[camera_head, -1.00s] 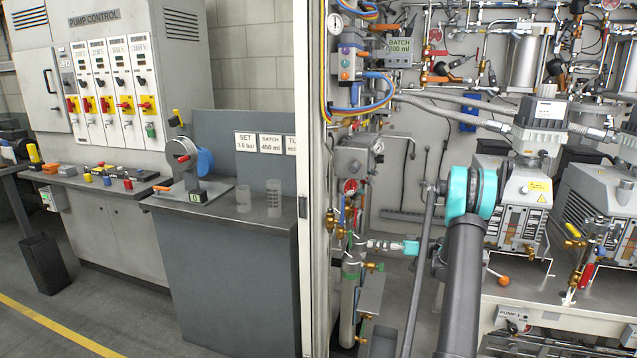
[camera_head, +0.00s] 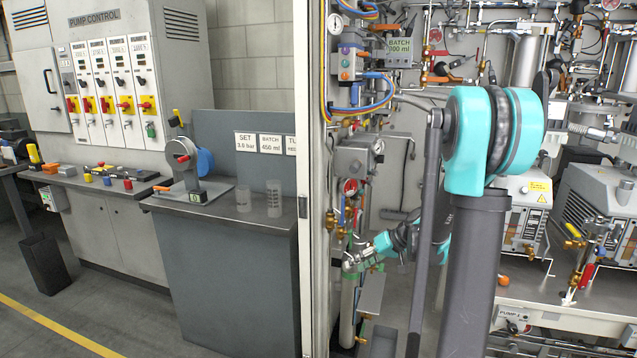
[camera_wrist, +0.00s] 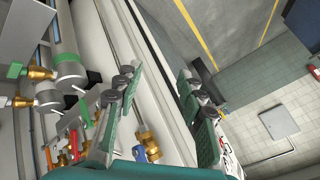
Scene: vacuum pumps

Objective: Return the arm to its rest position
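My gripper (camera_head: 362,254) shows small in the head view, beside the upper part of a grey-green gas cylinder (camera_head: 349,300). Whether they touch I cannot tell. In the wrist view my gripper (camera_wrist: 158,118) has its two green-padded fingers well apart. Only the pale cabinet edge and a brass fitting show between them, and nothing is held. My arm's turquoise joint and dark grey link stand at the right of centre in the head view and hide part of the pump bench.
Brass valves (camera_wrist: 45,73) and grey cylinders lie close left of the fingers. The cabinet's white door post (camera_head: 312,200) stands left of the arm. Pumps (camera_head: 590,205) sit on the right bench. A grey counter (camera_head: 230,270) holds two clear beakers.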

